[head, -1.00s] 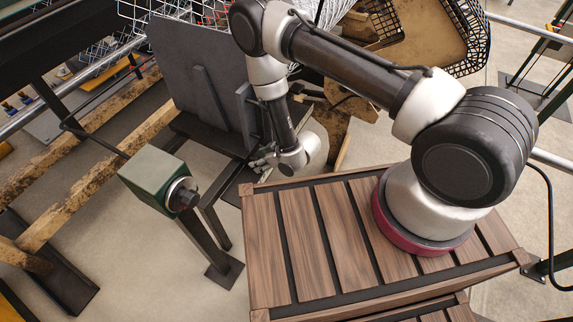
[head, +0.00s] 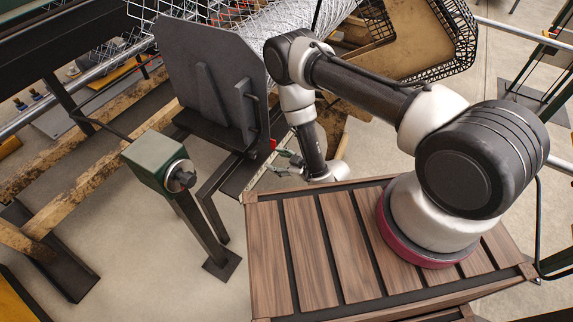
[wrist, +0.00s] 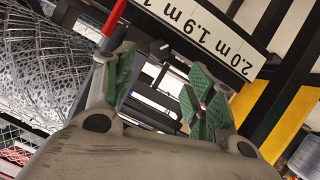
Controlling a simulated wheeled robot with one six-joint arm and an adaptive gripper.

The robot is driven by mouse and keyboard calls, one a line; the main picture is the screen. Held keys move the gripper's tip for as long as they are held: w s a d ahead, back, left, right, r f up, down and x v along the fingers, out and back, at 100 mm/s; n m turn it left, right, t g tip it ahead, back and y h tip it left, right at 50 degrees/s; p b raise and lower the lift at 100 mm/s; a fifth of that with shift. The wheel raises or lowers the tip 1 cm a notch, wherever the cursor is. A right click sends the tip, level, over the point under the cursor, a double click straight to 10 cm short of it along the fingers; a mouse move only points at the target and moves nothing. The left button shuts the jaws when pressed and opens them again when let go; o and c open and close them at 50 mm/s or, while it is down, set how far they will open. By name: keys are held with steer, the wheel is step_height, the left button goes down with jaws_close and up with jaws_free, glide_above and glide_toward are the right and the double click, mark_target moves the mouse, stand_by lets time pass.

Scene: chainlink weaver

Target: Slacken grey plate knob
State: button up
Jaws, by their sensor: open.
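The large dark grey plate (head: 207,65) stands upright on a dark metal stand at upper left of centre in the head view. A black bent handle (head: 252,108) is on its right side. A small red part (head: 272,144) shows low at the plate's right; I cannot tell whether it is the knob. My gripper (head: 281,161) is right of the plate's foot, apart from it. In the wrist view my gripper (wrist: 163,88) is open, its green-padded fingers apart with nothing clearly held. A red-ended bar (wrist: 114,18) passes close to the left finger.
A green box (head: 150,160) with a round black dial (head: 178,176) stands on a post at left. A slatted wooden platform (head: 303,250) lies below my arm. A wire mesh roll (head: 290,30) is behind the plate. The wrist view shows a white length scale (wrist: 200,25).

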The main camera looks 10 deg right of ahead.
steer(key=x, duration=1.1)
steer(key=shift+w+a+f, duration=0.1)
steer(key=shift+w+a, duration=0.05)
steer(key=shift+w+m, duration=0.25)
steer(key=shift+m, duration=0.15)
steer(key=shift+m+g+y, duration=0.4)
steer(key=shift+m, duration=0.2)
steer(key=t+h, duration=0.2)
steer(key=t, duration=0.1)
glide_toward(257, 155)
steer(key=w+d+r, duration=0.2)
steer(key=w+d, duration=0.1)
steer(key=d, duration=0.1)
steer(key=s+n, duration=0.1)
steer(key=s, duration=0.1)
steer(key=shift+s+a, duration=0.15)
steer(key=shift+s, duration=0.15)
